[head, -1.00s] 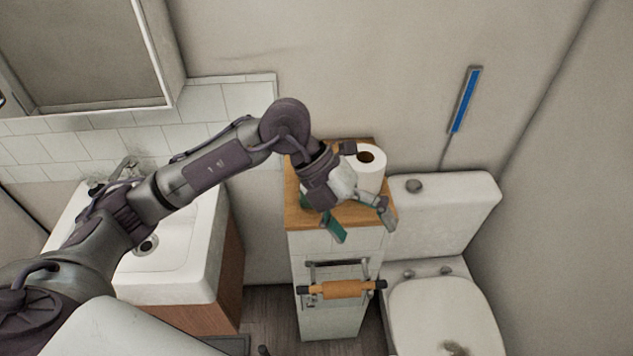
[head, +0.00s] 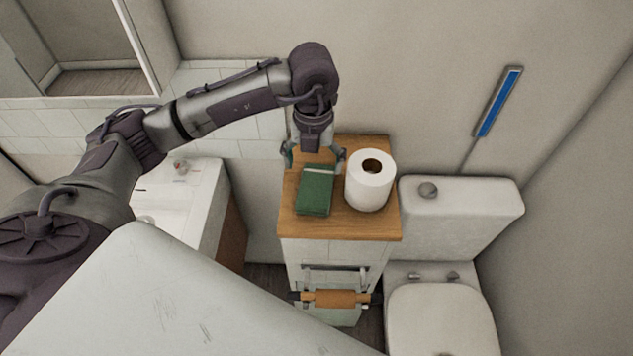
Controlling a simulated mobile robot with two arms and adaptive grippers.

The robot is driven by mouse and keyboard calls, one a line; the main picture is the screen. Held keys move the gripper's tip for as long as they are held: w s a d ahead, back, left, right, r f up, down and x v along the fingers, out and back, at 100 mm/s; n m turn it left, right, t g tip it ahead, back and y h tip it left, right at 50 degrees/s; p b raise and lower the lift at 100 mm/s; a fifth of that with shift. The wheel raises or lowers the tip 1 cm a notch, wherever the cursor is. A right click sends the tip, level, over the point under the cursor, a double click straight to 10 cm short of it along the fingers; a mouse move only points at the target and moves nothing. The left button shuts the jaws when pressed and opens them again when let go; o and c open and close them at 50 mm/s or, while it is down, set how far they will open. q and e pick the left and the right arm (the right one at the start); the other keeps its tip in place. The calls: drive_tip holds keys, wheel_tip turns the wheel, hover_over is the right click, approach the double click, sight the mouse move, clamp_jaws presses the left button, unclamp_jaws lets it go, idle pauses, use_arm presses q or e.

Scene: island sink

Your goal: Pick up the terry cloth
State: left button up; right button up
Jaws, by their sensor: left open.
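The terry cloth (head: 315,193) is a dark green folded piece with a pale band near its far end. It lies on the wooden top of a small cabinet, left of a toilet roll. My left gripper (head: 314,160) is open at the far end of the cloth, with its fingers pointing down, one on each side. I cannot tell whether the fingers touch the cloth. My right gripper is not in view.
A white toilet roll (head: 369,181) stands close to the cloth on the cabinet top (head: 346,226). A holder with an orange-brown roller (head: 335,298) is on the cabinet front. A sink (head: 190,200) is left, a toilet (head: 441,315) right, and the wall behind.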

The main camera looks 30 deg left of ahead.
sight(315, 184)
use_arm(q)
wheel_tip(315, 184, down, 3)
drive_tip(key=shift+r, duration=0.15)
drive_tip(key=f+p, duration=0.3)
drive_tip(key=shift+w+f, duration=0.1)
drive_tip(key=shift+w, duration=0.15)
wheel_tip(315, 184, down, 2)
drive_tip(key=shift+f, duration=0.45)
drive_tip(key=shift+w, duration=0.1)
drive_tip(key=c, duration=0.7)
drive_tip(key=shift+c, duration=1.1)
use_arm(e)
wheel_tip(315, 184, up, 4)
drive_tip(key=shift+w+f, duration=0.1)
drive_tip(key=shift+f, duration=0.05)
